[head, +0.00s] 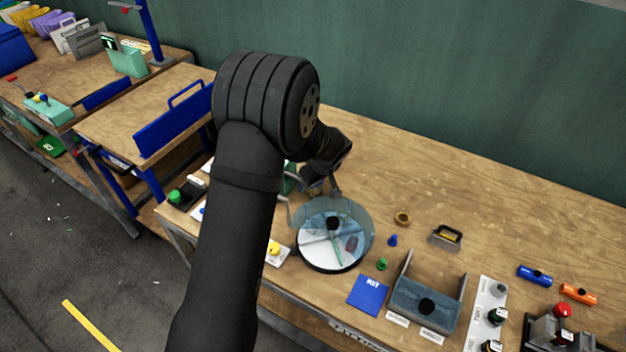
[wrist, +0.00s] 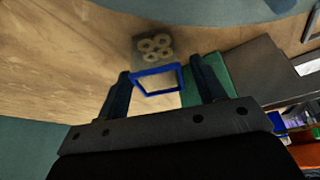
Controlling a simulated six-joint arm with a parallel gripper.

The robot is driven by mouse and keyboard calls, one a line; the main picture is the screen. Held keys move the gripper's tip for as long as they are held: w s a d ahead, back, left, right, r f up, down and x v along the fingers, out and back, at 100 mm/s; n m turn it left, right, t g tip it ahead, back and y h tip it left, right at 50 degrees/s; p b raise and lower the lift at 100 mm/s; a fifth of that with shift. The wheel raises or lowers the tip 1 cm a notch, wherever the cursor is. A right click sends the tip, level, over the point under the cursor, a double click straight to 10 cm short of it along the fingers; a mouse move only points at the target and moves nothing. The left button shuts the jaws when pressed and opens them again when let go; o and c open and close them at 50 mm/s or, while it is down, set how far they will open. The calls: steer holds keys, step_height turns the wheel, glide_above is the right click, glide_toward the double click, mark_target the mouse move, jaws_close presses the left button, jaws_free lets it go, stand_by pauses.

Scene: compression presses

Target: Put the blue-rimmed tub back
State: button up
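The blue-rimmed tub (wrist: 158,82) is a small clear tub with several pale rings in it. In the wrist view it sits between the two fingers of my gripper (wrist: 160,68), its rim towards the camera. The rim is close to the left finger, and a narrow gap shows at the right finger. The fingers are spread apart. Whether the tub touches the wood is not clear.
The round dish (head: 334,258) with a clear cover stands close by. A green block (wrist: 222,72) is beside the right finger. A blue KIT card (head: 368,295), a grey press tray (head: 425,300) and small coloured parts lie to the right. The bench's back is clear.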

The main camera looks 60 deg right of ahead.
steer(key=v, duration=1.2)
steer(key=shift+r, duration=0.15)
steer(key=x, duration=1.2)
steer(key=shift+f, duration=0.35)
step_height(320, 180, up, 3)
steer(key=shift+f, duration=0.15)
steer(key=shift+r, duration=0.5)
